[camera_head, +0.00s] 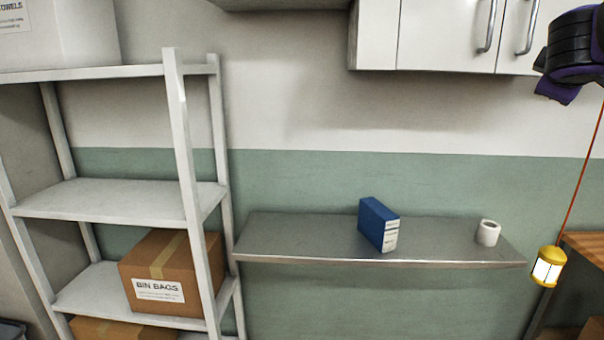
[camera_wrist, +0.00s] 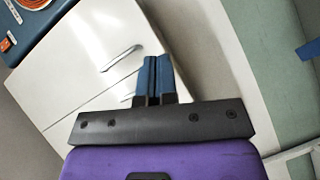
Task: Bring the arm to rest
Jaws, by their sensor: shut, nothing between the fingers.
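My gripper (camera_wrist: 153,80) shows in the wrist view with its two blue fingers side by side and touching. It is shut, with nothing between the fingers. Behind the fingertips is a white cabinet door (camera_wrist: 85,65) with a metal handle; I cannot tell the distance to it. In the head view, a black and purple part of my arm shows at the top right edge. The fingers are not clearly visible there.
A white rack (camera_head: 110,196) with cartons stands left. A yellow lantern (camera_head: 548,268) hangs on a red cord at right. White cupboards (camera_head: 440,35) are above.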

